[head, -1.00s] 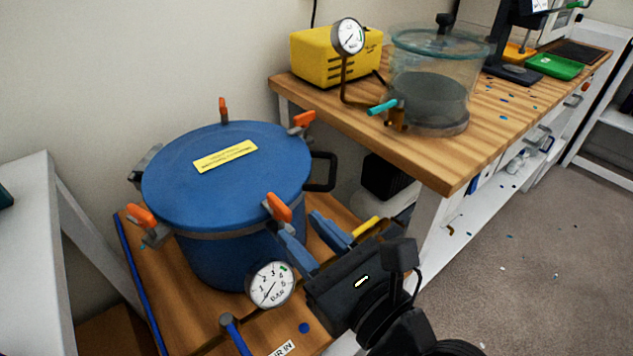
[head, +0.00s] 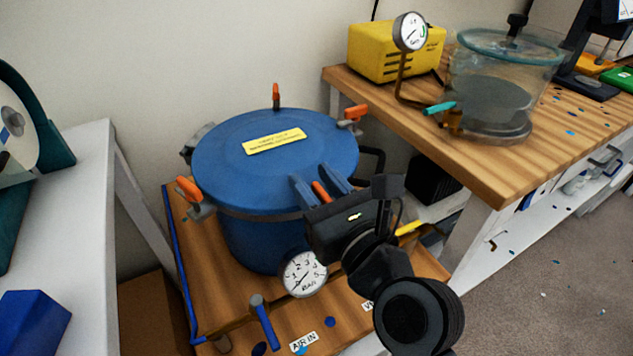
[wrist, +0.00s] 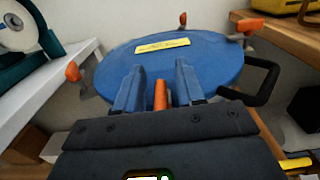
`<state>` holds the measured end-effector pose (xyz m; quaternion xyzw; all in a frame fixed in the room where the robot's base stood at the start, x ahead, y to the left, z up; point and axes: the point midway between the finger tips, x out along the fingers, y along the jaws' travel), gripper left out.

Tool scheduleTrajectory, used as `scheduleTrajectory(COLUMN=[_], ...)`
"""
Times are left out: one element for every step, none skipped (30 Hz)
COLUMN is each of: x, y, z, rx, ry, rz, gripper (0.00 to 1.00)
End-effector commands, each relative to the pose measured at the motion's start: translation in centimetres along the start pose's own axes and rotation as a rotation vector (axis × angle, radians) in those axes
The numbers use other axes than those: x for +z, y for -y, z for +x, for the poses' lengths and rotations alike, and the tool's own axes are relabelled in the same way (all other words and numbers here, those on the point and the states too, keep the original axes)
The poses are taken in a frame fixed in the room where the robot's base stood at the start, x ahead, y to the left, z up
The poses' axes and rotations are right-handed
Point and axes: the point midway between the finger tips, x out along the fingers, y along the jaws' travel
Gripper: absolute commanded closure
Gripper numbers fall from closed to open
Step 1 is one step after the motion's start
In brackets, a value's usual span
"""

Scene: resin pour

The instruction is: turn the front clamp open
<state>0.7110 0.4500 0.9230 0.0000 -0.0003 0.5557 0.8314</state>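The blue pressure pot (head: 262,235) stands on a wooden shelf with its round lid (head: 225,160) on. The front clamp's orange handle (head: 321,192) shows at the near rim of the lid. My gripper (head: 321,179) is at that handle with its two blue fingers apart, one on each side. In the wrist view the orange handle (wrist: 160,95) sits between the open fingers (wrist: 157,85), with what looks like a gap on both sides. Other orange clamps stand at the left (head: 189,189), back (head: 276,95) and right (head: 351,112) of the lid. The front clamp's lower part is hidden.
A pressure gauge (head: 304,274) and a blue-handled valve (head: 264,320) are in front of the pot. A wooden bench (head: 480,172) with a clear chamber (head: 490,95) and yellow pump (head: 380,58) is at right. A white table (head: 80,215) is at left.

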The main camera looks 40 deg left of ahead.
Motion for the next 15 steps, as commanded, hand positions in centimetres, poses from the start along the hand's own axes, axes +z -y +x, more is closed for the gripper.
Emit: scheduleTrajectory(x=[-0.01,-0.01,-0.01,-0.01,-0.01,-0.01,-0.02,-0.02,-0.02,-0.02,-0.02,-0.02,-0.02,-0.02,-0.02], y=[0.0,0.01,0.0,0.0,0.0,0.0,0.0,0.0,0.0,0.0,0.0,-0.01,-0.01,-0.01,-0.01], z=[-0.02,-0.02,-0.02,-0.03,-0.03,-0.03,-0.03,-0.03,-0.04,-0.04,-0.04,-0.04,-0.04,-0.04,-0.04], rx=[0.0,0.0,0.0,0.0,0.0,0.0,0.0,0.0,0.0,0.0,0.0,0.0,0.0,0.0,0.0], ry=[0.0,0.0,0.0,0.0,0.0,0.0,0.0,0.0,0.0,0.0,0.0,0.0,0.0,0.0,0.0], rz=[0.0,0.0,0.0,0.0,0.0,0.0,0.0,0.0,0.0,0.0,0.0,0.0,0.0,0.0,0.0], gripper=[0.62,0.63,0.67,0.69,0.72,0.76,0.79,0.82,0.86,0.89,0.91,0.95,0.98,1.0,1.0])
